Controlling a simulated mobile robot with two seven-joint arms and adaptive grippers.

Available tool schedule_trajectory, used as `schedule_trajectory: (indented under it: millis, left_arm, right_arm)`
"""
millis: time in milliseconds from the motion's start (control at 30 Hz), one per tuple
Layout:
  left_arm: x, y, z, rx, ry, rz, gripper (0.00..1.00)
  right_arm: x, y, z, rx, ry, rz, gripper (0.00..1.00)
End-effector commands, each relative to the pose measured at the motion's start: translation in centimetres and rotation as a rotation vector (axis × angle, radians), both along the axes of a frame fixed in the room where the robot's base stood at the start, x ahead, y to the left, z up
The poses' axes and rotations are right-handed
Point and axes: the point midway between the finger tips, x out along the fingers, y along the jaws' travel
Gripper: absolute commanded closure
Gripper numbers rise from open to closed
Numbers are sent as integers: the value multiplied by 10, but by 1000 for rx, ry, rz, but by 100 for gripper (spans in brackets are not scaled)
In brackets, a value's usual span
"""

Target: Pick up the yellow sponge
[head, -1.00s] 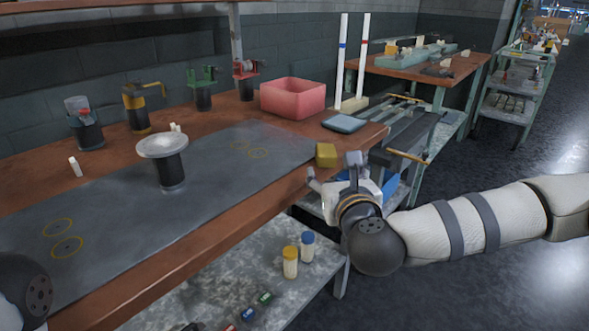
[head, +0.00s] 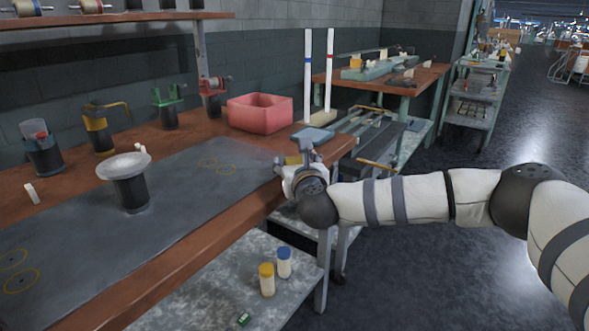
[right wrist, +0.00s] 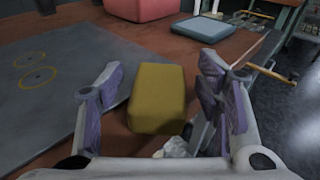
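The yellow sponge (right wrist: 158,98) lies on the brown bench top, near its front edge and beside the grey mat. In the right wrist view it sits between the two spread fingers of my right gripper (right wrist: 158,105), with a gap on each side. In the head view only a small part of the sponge (head: 293,160) shows behind the right gripper (head: 295,165). The right gripper is open and does not hold the sponge. My left gripper is not in view.
A pink bin (head: 260,113) and a blue-grey pad (head: 312,138) lie beyond the sponge. A dish on a black stand (head: 129,185) is on the grey mat (head: 180,190). Yellow-capped (head: 267,280) and blue-capped (head: 284,262) jars stand on the lower shelf.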

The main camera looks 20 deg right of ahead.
Motion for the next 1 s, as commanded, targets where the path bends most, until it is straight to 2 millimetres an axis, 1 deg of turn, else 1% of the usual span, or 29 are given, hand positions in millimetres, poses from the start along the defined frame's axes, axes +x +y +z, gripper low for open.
schedule_trajectory:
  millis: [33, 133, 167, 267, 300, 500, 567, 667, 767, 867, 900, 967, 1000]
  left_arm:
    - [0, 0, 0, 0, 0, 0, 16]
    - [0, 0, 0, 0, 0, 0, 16]
    - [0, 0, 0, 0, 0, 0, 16]
    - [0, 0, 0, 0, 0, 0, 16]
    - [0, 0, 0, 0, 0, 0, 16]
    - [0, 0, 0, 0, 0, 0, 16]
    - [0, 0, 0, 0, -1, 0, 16]
    - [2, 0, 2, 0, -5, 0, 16]
    - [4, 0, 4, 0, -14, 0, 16]
    - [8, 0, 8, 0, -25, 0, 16]
    - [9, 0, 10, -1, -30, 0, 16]
    - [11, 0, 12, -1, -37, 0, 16]
    - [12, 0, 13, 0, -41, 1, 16]
  right_arm:
    - [0, 0, 0, 0, 0, 0, 57]
    - [0, 0, 0, 0, 0, 0, 80]
    - [0, 0, 0, 0, 0, 0, 81]
    - [0, 0, 0, -1, 0, 0, 82]
    - [0, 0, 0, -1, 0, 0, 85]
    - [0, 0, 1, -1, 0, 0, 85]
    - [0, 0, 4, 0, -1, 0, 85]
    - [0, 0, 17, 0, -4, 0, 85]
    - [0, 0, 43, 1, -8, 0, 85]
    - [0, 0, 84, 1, -13, 1, 85]
    - [-1, 0, 104, 1, -14, 1, 85]
    - [-1, 1, 132, 1, -15, 2, 85]
    - [-1, 1, 150, 2, -14, 2, 85]
